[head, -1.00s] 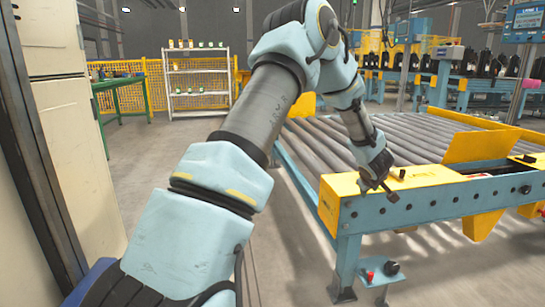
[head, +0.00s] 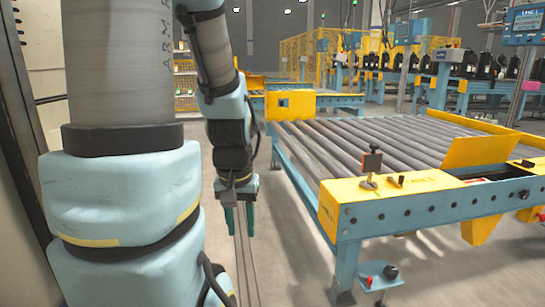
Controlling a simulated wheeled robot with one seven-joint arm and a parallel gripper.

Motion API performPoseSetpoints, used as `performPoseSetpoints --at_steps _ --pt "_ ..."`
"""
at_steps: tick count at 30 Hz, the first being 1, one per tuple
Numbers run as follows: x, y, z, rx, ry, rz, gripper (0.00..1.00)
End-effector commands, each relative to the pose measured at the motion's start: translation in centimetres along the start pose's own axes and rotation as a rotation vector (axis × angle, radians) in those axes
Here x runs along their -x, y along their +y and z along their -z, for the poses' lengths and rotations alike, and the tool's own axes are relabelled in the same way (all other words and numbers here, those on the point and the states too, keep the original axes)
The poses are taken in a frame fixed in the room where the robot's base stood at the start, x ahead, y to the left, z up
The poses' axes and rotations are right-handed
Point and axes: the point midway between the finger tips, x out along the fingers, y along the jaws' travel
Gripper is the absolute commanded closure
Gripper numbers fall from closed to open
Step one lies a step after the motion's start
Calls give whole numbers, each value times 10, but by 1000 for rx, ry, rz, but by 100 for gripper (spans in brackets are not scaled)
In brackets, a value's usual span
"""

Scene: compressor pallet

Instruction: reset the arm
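My arm hangs in the left half of the head view. My gripper (head: 239,222) points down over the bare floor, left of the roller conveyor (head: 345,140). The gripper is clear of the conveyor's yellow corner plate (head: 425,188). A small upright post with a dark square head (head: 372,161) stands on that plate, with a small dark knob beside it.
A blue bracket with a red button and a black knob (head: 391,271) juts low from the conveyor leg. A tall pale cabinet (head: 28,60) stands close at the left edge. Black containers (head: 484,66) line a conveyor behind. Floor between my arm and the roller conveyor is clear.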

Motion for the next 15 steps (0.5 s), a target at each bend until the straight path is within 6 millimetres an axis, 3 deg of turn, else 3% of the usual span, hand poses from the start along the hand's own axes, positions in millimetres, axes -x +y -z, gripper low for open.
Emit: performPoseSetpoints --at_steps 1,5,15 --pt "21 0 3 0 1 0 61" --pt "50 1 8 -1 1 -1 61" --pt "154 1 22 -1 3 -1 61"
